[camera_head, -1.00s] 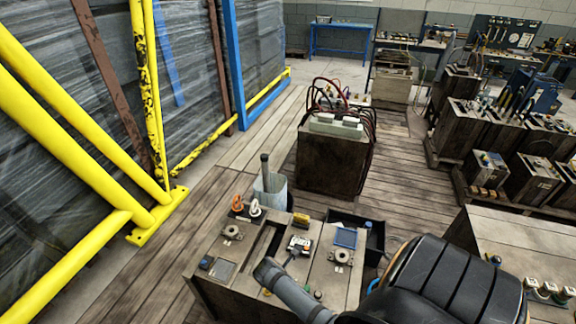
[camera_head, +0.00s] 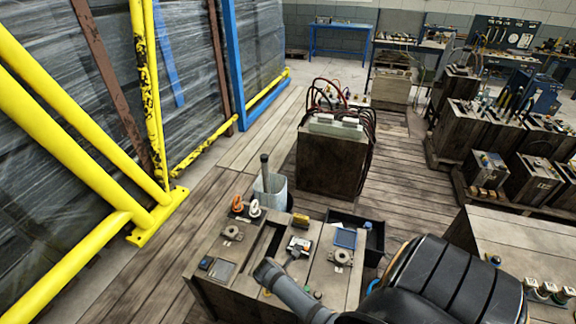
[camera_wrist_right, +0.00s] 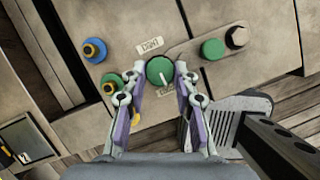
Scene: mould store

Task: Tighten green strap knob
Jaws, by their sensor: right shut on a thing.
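The green knob (camera_wrist_right: 159,71) shows in the right wrist view, round with a white pointer line that points down and slightly right. It sits on the worn beige top of a mould block (camera_wrist_right: 222,20). My right gripper (camera_wrist_right: 160,74) has its two fingertips on the left and right sides of the knob and is shut on it. I cannot make out the knob or the right gripper in the head view. My left gripper is not in view.
Another green button (camera_wrist_right: 212,49) and a dark bolt lie right. In the head view, a grey bucket (camera_head: 270,190) and black bin (camera_head: 375,236) stand beside the block.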

